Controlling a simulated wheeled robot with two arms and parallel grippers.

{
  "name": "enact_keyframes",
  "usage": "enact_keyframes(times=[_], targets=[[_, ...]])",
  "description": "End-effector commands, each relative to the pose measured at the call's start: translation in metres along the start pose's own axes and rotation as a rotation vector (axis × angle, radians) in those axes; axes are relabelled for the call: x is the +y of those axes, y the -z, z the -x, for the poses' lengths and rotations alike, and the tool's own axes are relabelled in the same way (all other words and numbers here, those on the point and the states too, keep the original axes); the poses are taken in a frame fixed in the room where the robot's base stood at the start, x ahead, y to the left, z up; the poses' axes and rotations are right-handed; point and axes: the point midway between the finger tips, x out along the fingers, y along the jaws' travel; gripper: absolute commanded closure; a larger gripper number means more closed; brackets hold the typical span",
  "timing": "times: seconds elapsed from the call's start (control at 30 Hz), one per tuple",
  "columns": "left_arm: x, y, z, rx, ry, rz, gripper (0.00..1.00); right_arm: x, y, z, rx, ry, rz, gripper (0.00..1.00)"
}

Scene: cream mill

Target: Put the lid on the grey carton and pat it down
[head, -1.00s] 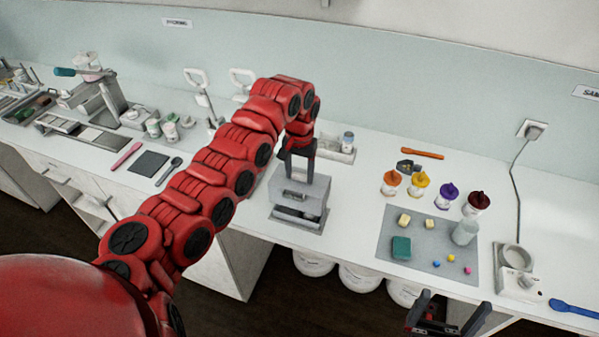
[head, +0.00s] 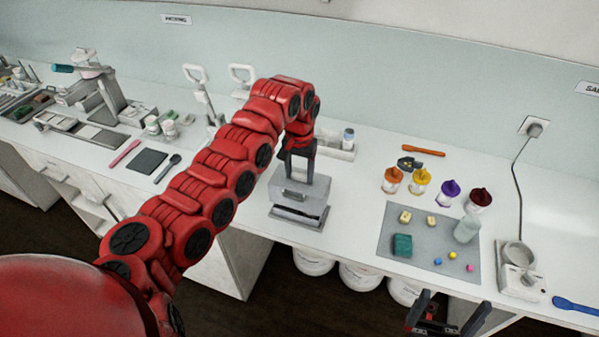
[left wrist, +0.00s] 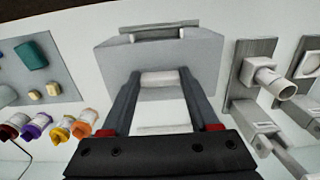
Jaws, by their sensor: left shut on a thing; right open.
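The grey carton (head: 284,212) stands near the front edge of the worktop, left of the grey mat. A grey lid (head: 305,191) is over it, and a dark strip shows below the lid's front. I cannot tell whether lid and carton are fully in contact. My left gripper (head: 297,178) points down from above and is shut on the lid. In the left wrist view its fingers (left wrist: 160,80) are around a pale round grip on the grey lid (left wrist: 205,55). My right gripper (head: 449,318) is open and empty at the bottom edge of the head view.
The grey mat (head: 415,262) right of the carton bears a green block (head: 402,245), small cubes and a clear cup (head: 466,229). Several colour-topped jars (head: 420,181) stand behind it. A small holder with a bottle (head: 347,139) stands behind the carton. White tubs (head: 362,275) are below.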

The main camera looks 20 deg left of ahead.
Motion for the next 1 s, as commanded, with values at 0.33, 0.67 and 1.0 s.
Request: enact_keyframes(times=[0.33, 0.67, 1.0], targets=[[0.000, 0.000, -0.013, 0.000, -0.001, 0.000, 1.00, -0.001, -0.002, 0.009, 0.000, 0.000, 0.000, 0.00], [0.000, 0.000, -0.024, 0.000, -0.001, 0.000, 1.00, -0.001, -0.003, 0.017, 0.000, 0.000, 0.000, 0.00], [0.000, 0.000, -0.026, 0.000, 0.000, 0.000, 1.00, -0.001, -0.003, 0.018, 0.000, 0.000, 0.000, 0.00]])
